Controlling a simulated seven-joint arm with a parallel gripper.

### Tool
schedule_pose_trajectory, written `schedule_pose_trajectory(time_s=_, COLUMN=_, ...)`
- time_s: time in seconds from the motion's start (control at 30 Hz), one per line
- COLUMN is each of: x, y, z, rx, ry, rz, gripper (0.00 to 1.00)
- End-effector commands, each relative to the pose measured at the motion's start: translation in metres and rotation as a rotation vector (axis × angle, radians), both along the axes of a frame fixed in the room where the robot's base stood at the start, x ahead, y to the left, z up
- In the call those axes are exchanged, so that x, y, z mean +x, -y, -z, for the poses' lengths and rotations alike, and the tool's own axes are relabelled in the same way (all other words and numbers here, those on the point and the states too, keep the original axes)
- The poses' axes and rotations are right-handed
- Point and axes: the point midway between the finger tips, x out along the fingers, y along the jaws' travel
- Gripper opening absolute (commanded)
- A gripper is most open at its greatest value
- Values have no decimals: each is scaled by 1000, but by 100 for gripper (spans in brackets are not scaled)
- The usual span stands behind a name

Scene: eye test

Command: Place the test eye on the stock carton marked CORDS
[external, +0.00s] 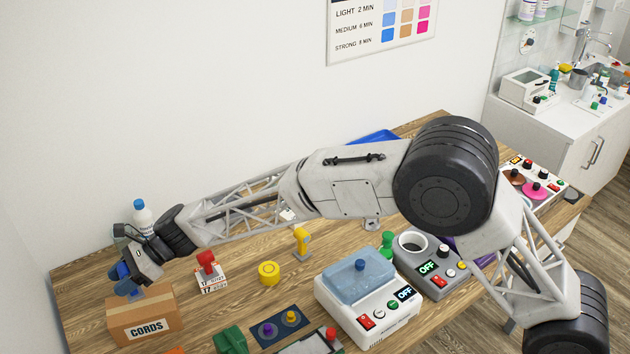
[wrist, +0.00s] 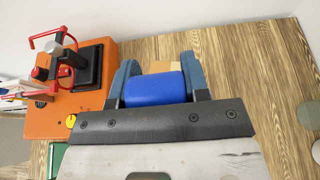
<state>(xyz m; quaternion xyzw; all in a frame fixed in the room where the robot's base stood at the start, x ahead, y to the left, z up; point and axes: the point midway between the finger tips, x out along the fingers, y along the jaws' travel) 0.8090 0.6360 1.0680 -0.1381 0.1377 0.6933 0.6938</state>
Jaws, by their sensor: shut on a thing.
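My gripper (external: 127,278) is at the left in the external view, over the top of the stock carton (external: 118,329), a brown box marked CORDS. In the wrist view my gripper's two blue-grey fingers (wrist: 159,76) are shut on a smooth bright blue rounded piece (wrist: 155,90), which appears to be the test eye. Its far side and any eye marking are hidden. In the external view the fingers largely hide the held piece, and I cannot tell whether it touches the carton. A small tan patch beyond the piece in the wrist view may be the carton.
An orange device (wrist: 88,104) with red parts stands left of the fingers in the wrist view. A blue-capped bottle (external: 143,219) stands behind my gripper. A red-topped block (external: 208,270), a yellow roll (external: 268,273) and a white machine (external: 370,328) stand to the right.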

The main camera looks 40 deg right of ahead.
Motion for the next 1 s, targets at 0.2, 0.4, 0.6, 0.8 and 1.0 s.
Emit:
schedule_pose_trajectory(time_s=0.2, x=0, y=0, z=17, rx=-1, ry=-2, rz=1, gripper=15)
schedule_pose_trajectory(time_s=0.4, x=0, y=0, z=33, rx=0, ry=-1, rz=0, gripper=15)
schedule_pose_trajectory(time_s=0.6, x=0, y=0, z=34, rx=0, ry=0, rz=0, gripper=15)
schedule_pose_trajectory(time_s=0.8, x=0, y=0, z=36, rx=0, ry=0, rz=0, gripper=15)
schedule_pose_trajectory(time_s=1.0, x=0, y=0, z=38, rx=0, ry=0, rz=0, gripper=59)
